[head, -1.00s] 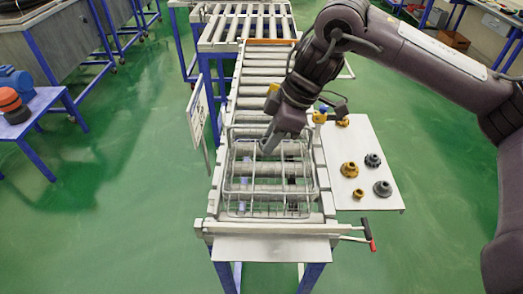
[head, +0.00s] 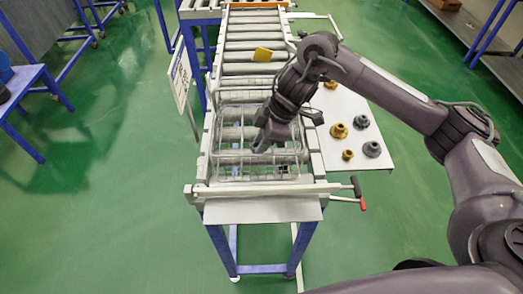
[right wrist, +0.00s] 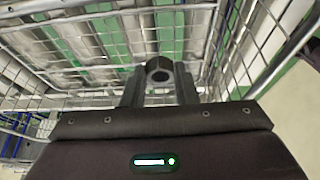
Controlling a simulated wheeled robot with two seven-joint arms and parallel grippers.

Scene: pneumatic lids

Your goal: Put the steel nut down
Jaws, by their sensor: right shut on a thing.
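My right gripper (head: 262,145) points down into the wire basket (head: 215,165) on the roller conveyor. In the right wrist view its two fingers (right wrist: 160,90) are shut on a dark grey steel nut (right wrist: 160,69), whose round hole shows between the fingertips. The basket's mesh walls (right wrist: 75,45) surround the nut in that view. I cannot tell whether the nut touches the basket floor. In the head view the nut is hidden or too small to make out. My left gripper is not in view.
A pale side plate (head: 377,158) right of the basket holds several loose fittings, including a brass one (head: 339,131) and a grey one (head: 372,149). A red-handled lever (head: 361,198) sticks out at the conveyor's front right. A sign (head: 180,75) stands on the left.

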